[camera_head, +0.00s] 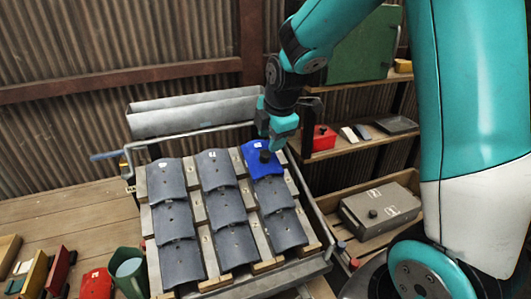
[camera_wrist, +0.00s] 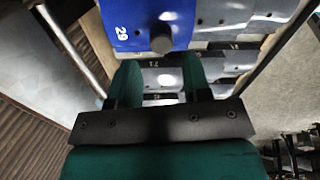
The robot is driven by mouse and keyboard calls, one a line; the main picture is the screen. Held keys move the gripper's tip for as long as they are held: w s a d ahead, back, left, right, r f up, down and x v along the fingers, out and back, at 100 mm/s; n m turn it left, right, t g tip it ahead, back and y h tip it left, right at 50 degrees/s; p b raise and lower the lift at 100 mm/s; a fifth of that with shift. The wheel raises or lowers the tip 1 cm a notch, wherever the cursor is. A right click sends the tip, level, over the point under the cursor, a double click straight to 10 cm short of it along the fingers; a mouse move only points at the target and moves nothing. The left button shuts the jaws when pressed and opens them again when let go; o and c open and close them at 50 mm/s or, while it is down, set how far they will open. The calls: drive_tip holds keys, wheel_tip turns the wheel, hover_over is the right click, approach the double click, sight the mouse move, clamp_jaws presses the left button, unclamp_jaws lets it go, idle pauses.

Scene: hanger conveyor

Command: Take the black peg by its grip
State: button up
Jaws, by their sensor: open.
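The black peg (camera_head: 265,156) stands on the blue tile (camera_head: 256,163) at the top of the right column of the sloped rack. In the wrist view the peg (camera_wrist: 161,38) shows as a round dark knob on the blue tile (camera_wrist: 120,25), which is marked 29. My gripper (camera_head: 276,145) is close to the peg in the head view. In the wrist view my gripper (camera_wrist: 158,75) is open and empty, and the peg lies just beyond the fingertips, roughly in line with the gap between them. The peg's lower end is hidden.
Grey tiles (camera_head: 228,206) fill the rest of the rack. A metal trough (camera_head: 195,114) lies behind it. A shelf at right holds a red box (camera_head: 322,137), with a grey case (camera_head: 380,207) below.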

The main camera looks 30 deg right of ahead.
sight(266, 153)
drive_tip(key=shift+a+p+x, duration=0.2)
drive_tip(key=shift+p+x, duration=0.9)
drive_tip(key=shift+x, duration=2.2)
drive_tip(key=c, duration=0.6)
